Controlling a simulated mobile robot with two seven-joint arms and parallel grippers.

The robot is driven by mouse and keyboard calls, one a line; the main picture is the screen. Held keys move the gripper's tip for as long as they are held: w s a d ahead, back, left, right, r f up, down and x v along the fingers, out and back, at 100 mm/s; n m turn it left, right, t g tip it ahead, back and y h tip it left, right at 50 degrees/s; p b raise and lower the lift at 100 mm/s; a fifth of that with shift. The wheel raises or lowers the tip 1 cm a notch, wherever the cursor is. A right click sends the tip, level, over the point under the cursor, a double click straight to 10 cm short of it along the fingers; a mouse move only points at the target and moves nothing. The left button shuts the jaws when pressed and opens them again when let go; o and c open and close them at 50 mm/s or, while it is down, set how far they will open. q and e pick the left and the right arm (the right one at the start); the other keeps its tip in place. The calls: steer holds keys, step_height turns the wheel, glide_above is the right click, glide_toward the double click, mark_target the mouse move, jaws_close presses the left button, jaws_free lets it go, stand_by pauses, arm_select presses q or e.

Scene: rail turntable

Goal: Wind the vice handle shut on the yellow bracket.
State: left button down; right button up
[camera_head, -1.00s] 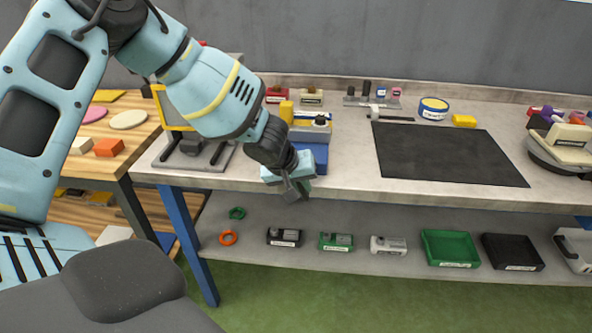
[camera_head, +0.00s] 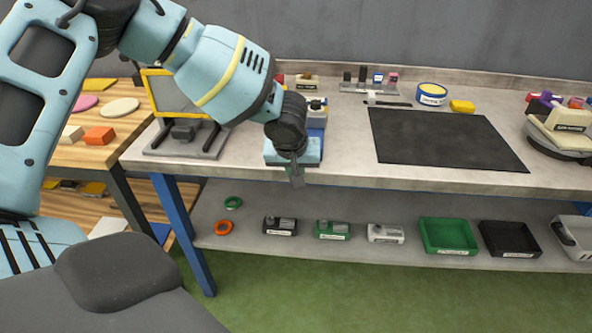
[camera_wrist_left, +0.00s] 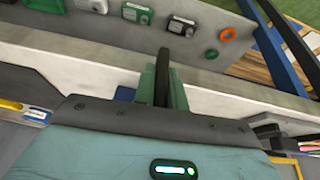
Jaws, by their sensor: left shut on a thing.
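The blue vice (camera_head: 317,121) stands at the front edge of the bench in the head view, largely hidden behind my left arm. The yellow bracket cannot be made out in the head view now, where my arm covers that spot. My left gripper (camera_head: 297,178) is at the bench's front edge, in front of the vice, pointing down. In the left wrist view, its greenish fingers are shut on a dark upright bar (camera_wrist_left: 162,78), which looks like the vice handle. My right gripper is not in view.
A black mat (camera_head: 440,138) lies on the bench to the right. A yellow-framed machine (camera_head: 187,138) stands left of the vice. The shelf below holds a green tray (camera_head: 447,236), a black tray (camera_head: 510,239) and small labelled parts. The floor in front is clear.

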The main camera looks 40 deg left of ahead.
arm_select(q)
steer(key=shift+w+r, duration=0.15)
steer(key=shift+r, duration=0.05)
steer(key=c, duration=1.6)
jaws_free()
steer(key=shift+o, duration=0.8)
steer(key=shift+f, duration=0.1)
steer(key=v, duration=0.8)
steer(key=shift+a+f, duration=0.1)
